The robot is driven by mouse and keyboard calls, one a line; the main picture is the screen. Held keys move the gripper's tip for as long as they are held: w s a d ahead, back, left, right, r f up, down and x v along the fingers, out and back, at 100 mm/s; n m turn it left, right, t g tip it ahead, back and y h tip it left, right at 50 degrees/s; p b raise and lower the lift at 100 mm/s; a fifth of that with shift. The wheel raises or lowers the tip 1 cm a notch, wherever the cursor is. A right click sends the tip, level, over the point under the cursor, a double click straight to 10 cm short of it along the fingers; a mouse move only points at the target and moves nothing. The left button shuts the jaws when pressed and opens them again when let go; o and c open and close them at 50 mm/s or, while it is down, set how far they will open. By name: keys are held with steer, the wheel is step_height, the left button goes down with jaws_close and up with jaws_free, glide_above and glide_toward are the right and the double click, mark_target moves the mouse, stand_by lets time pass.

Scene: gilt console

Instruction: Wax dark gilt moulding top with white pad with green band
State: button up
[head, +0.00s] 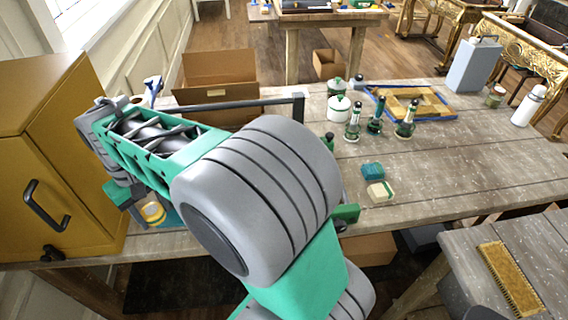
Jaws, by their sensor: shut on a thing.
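My arm crosses the middle of the view and bends to the left. My gripper (132,197) is low at the left, near the yellow cabinet, mostly hidden by my forearm. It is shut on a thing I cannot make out. A small yellow round thing (153,212) shows right beside it. A gilt strip with a darker ridged edge (508,278), perhaps the moulding, lies on the bench at lower right.
The yellow cabinet (45,150) stands at the left. Green-white jars (339,108), several dark bottles (376,117), a blue-edged tray (447,116), a grey canister (473,66) and a white bottle (528,106) stand farther back. The table's right-hand middle is clear.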

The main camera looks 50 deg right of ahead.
steer(key=s+d+m+b, duration=0.3)
steer(key=d+m, duration=0.2)
steer(key=d, duration=0.4)
steer(key=s+d+m+b, duration=0.3)
steer(key=d+m+b, duration=0.1)
steer(key=d, duration=0.5)
steer(key=s+d+m+b, duration=0.3)
steer(key=s+d+m, duration=0.15)
steer(key=d, duration=0.45)
steer(key=s+d+f+m+b, duration=0.3)
steer(key=s+d+m+b, duration=0.6)
steer(key=s, duration=0.4)
steer(key=shift+s+d+f+m, duration=0.25)
steer(key=shift+s+m, duration=0.1)
steer(key=shift+m, duration=0.3)
steer(key=shift+w+d, duration=0.65)
steer(key=shift+d, duration=0.15)
